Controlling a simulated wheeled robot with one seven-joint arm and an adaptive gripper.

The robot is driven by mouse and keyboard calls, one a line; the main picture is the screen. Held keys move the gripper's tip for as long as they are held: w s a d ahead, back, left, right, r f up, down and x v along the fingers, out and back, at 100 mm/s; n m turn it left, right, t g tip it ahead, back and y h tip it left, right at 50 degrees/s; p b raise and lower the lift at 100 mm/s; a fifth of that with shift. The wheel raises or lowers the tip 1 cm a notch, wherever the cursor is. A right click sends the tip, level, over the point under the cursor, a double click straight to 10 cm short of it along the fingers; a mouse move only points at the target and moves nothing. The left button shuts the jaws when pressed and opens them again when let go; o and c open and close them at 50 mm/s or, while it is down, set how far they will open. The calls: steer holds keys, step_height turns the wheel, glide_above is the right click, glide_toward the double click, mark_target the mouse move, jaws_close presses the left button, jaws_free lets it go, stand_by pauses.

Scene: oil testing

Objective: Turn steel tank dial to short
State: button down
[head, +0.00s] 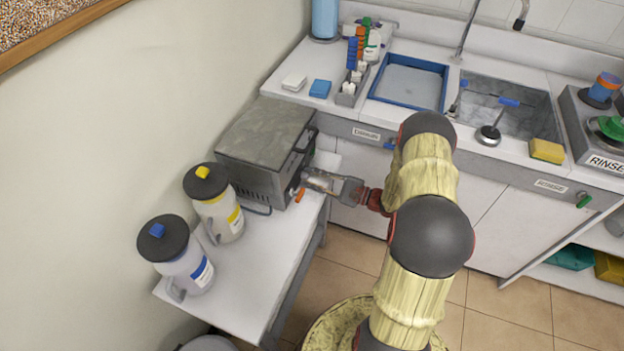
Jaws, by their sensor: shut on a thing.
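The steel tank (266,137) is a grey metal box with a lid, standing on the white side table against the wall. An orange dial (298,195) sits low on its right-hand face, near the corner. My gripper (304,184) reaches in from the right and its fingertips are at that face, shut on the dial. The fingers partly cover the dial, and its markings are too small to read.
Two jugs with dark lids, one yellow-marked (217,207) and one blue-marked (180,262), stand on the side table (252,286) in front of the tank. A counter with a blue tray (445,96), sink and yellow sponge (546,151) runs along the back.

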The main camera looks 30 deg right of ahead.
steer(key=shift+f+n+b, duration=0.1)
steer(key=shift+n+b, duration=0.25)
steer(key=shift+n, duration=0.75)
steer(key=c, duration=1.6)
jaws_free()
steer(key=shift+o, duration=0.2)
steer(key=v, duration=1.2)
steer(key=shift+w+d, duration=0.1)
